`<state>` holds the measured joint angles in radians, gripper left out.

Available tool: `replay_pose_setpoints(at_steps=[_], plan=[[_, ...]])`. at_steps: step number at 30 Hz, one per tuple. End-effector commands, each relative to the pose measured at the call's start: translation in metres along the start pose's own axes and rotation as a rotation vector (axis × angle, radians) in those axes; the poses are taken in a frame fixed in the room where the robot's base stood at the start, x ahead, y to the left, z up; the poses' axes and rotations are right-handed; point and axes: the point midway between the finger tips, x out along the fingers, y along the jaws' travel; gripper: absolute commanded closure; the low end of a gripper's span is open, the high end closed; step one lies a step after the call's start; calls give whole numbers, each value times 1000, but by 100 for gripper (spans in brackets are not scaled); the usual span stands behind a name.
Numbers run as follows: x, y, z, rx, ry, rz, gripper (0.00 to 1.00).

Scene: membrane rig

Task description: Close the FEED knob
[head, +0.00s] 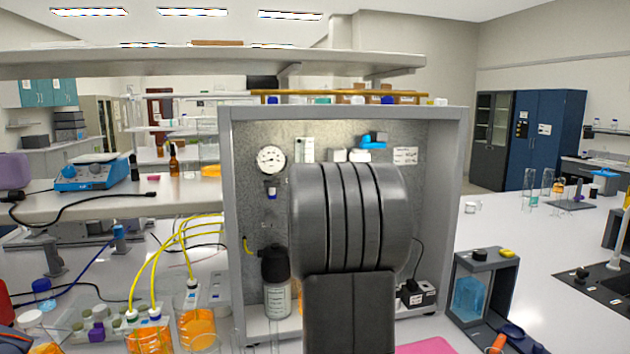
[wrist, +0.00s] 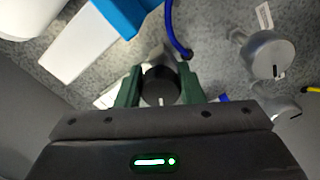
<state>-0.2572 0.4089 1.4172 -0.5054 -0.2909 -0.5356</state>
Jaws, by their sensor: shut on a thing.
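In the wrist view my gripper (wrist: 162,90) has its two green fingers on either side of a round black knob (wrist: 161,86) with a pale mark at its near edge. The gripper is shut on this knob. I cannot read a label on it, so I cannot tell from the picture that it is the FEED knob. In the head view my own arm covers the gripper and the knob. The grey rig panel (head: 330,114) stands behind my arm.
A grey round knob (wrist: 268,54) is right of my gripper, with a blue tube (wrist: 174,36) between. A blue block (wrist: 128,12) and white part (wrist: 84,44) lie left. A pressure gauge (head: 271,159) and a black-capped bottle (head: 277,285) are left of my arm.

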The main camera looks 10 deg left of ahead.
Motion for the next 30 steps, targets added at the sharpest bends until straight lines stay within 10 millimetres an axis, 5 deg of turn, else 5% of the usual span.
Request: replay_pose_setpoints(at_steps=[30], plan=[[0,-4,0,895,-6,-3,88]])
